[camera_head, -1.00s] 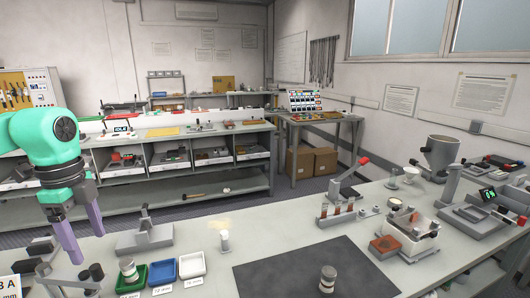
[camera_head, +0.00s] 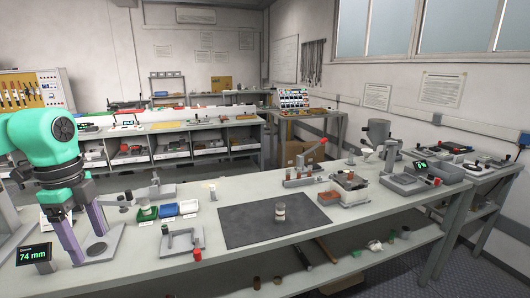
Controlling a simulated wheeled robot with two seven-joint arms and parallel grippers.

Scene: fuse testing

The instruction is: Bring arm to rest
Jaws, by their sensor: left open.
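My left arm comes in from the left in teal green. Its left gripper (camera_head: 87,249) points down, with two purple fingers spread apart and nothing visible between them. The fingers are over the left end of the workbench, near a grey stand base (camera_head: 105,247) and a small display reading 74 mm (camera_head: 34,255). My right gripper is not in view.
A dark mat (camera_head: 260,232) carries a grey-white cylinder (camera_head: 280,211). Instruments crowd the right end.

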